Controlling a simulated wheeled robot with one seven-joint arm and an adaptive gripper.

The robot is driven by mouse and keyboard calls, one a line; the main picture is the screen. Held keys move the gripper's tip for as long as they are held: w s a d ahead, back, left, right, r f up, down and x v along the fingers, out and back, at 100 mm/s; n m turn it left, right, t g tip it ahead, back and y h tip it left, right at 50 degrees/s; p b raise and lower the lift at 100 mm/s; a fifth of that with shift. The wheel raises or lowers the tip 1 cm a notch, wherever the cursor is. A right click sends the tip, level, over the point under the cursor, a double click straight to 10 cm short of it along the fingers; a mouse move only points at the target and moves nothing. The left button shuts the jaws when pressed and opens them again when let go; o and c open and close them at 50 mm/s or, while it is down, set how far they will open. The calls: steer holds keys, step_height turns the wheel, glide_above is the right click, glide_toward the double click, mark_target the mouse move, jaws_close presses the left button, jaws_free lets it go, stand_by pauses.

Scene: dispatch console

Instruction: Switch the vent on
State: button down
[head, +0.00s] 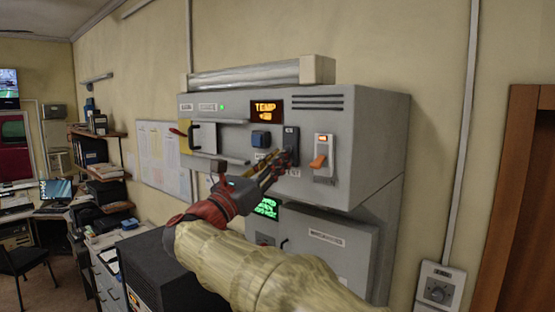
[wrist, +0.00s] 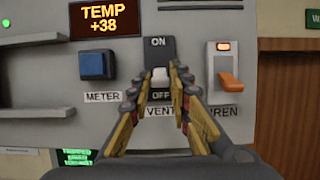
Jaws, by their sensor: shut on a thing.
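The vent switch is a dark plate (wrist: 160,48) marked ON at the top and OFF at the bottom, with a VENT label below, partly hidden by my fingers. It also shows in the head view (head: 291,137). Its pale lever (wrist: 160,73) sticks out near the middle of the plate, between my fingertips. My gripper (wrist: 157,82) is shut on the lever, one finger on each side. It also shows in the head view (head: 282,162), reaching the plate from the lower left. The exact tilt of the lever is hard to tell.
Left of the vent is a blue METER button (wrist: 97,65). Close on the right is the SIREN switch with an orange lever (wrist: 229,82) and a lit lamp. Above, a display (wrist: 105,19) reads TEMP +38.

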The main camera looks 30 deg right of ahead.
steer(key=shift+r+p, duration=0.2)
steer(key=shift+p, duration=0.15)
steer(key=shift+d+r+g+y+p, duration=0.1)
steer(key=shift+r+g+y+p, duration=0.65)
steer(key=shift+y, duration=0.95)
steer(key=shift+r+g+y+p, duration=0.5)
steer(key=shift+r+y+p, duration=0.35)
steer(key=shift+y, duration=0.85)
steer(key=shift+d+r+g+y+p, duration=0.1)
steer(key=shift+r+g+y+p, duration=0.7)
steer(key=shift+y, duration=0.9)
steer(key=c, duration=1.7)
jaws_free()
steer(key=shift+w, duration=0.1)
steer(key=shift+o, duration=0.3)
steer(key=shift+a, duration=0.1)
steer(key=v, duration=1.2)
steer(key=shift+s, duration=0.2)
